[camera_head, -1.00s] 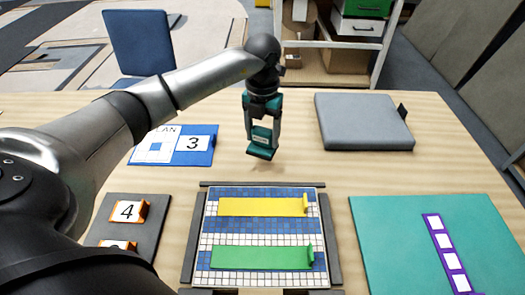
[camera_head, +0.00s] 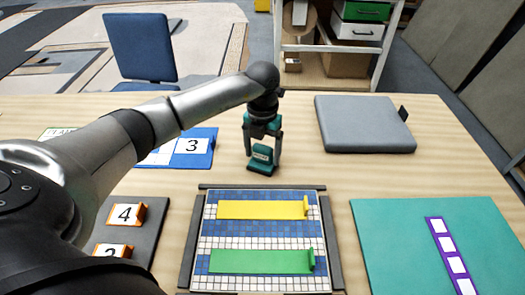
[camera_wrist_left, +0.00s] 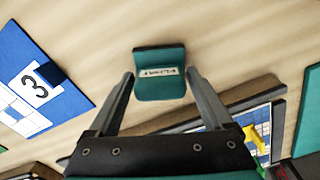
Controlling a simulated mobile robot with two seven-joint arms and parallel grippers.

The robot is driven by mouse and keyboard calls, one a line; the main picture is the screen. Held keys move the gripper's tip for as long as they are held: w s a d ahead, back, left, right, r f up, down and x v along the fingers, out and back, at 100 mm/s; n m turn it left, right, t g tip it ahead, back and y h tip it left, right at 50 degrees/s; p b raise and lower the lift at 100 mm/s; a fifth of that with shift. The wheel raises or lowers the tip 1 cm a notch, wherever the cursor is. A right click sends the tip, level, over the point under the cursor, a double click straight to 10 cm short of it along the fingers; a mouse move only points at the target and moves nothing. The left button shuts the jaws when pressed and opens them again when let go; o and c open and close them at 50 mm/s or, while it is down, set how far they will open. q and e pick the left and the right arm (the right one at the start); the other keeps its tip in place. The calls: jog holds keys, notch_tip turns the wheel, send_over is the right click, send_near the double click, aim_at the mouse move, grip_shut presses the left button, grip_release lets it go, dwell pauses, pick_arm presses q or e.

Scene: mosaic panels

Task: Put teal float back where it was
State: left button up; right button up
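The teal float (camera_head: 262,158) is a small block with a dark base and a pale label. It is between the fingers of my left gripper (camera_head: 262,152), behind the mosaic panel in the head view. My right gripper is not in view.
The tiled mosaic panel (camera_head: 260,235) holds a yellow strip (camera_head: 260,209) and a green strip (camera_head: 260,261). A grey pad (camera_head: 362,122) lies at back right, a teal mat (camera_head: 400,245) at front right. A dark board (camera_head: 150,235) with orange number holders is at front left.

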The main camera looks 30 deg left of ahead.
aim_at(263, 147)
pick_arm(q)
jog(key=shift+o, duration=1)
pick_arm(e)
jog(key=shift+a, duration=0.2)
pick_arm(q)
notch_tip(263, 147, up, 11)
jog(key=shift+p, duration=1.15)
jog(key=shift+r, duration=0.7)
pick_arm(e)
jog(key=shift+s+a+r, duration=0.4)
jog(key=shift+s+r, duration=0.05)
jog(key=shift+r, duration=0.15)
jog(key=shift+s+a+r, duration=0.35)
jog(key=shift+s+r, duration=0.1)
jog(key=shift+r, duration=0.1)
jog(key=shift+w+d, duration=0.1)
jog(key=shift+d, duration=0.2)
